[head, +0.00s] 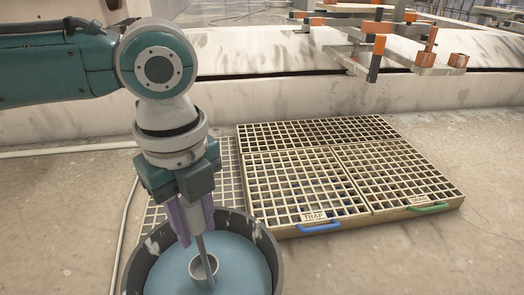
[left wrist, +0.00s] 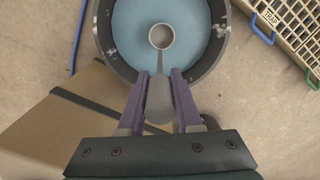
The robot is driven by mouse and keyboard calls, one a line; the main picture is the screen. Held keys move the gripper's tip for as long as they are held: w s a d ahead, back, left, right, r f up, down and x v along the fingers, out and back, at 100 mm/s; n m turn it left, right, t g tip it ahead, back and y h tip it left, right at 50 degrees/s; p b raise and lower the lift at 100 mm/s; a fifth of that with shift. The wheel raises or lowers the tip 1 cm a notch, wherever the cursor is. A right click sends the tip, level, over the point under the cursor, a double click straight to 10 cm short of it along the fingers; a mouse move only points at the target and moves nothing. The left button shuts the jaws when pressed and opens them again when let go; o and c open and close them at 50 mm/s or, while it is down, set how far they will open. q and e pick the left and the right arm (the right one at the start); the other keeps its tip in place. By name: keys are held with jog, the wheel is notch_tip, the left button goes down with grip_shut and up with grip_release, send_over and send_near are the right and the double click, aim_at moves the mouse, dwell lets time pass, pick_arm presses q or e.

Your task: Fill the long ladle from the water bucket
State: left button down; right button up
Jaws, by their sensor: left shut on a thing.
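The water bucket (head: 262,238) is dark grey and round, with light blue water (head: 245,270) inside, at the bottom of the head view. The bucket's rim also shows in the left wrist view (left wrist: 106,52). The long ladle (head: 202,246) has a thin grey handle and a small round cup (left wrist: 161,36) with a pale rim. My left gripper (head: 190,215) is shut on the ladle's handle (left wrist: 160,100) and points down over the bucket. The cup is inside the bucket at the water; I cannot tell how deep it sits. My right gripper is in neither view.
A floor grating (head: 310,165) marked TRAP, with a blue handle (head: 319,228) and a green handle (head: 428,209), lies right of the bucket. A cardboard-coloured box (left wrist: 60,110) stands near the bucket. Orange-capped racks (head: 380,45) hang at the back. The floor at right is clear.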

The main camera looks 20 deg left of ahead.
aim_at(205, 259)
pick_arm(q)
notch_tip(205, 259, down, 9)
jog(key=b, duration=0.4)
jog(key=shift+b, duration=0.3)
dwell(0.6)
notch_tip(205, 259, up, 20)
jog(key=p, duration=2.2)
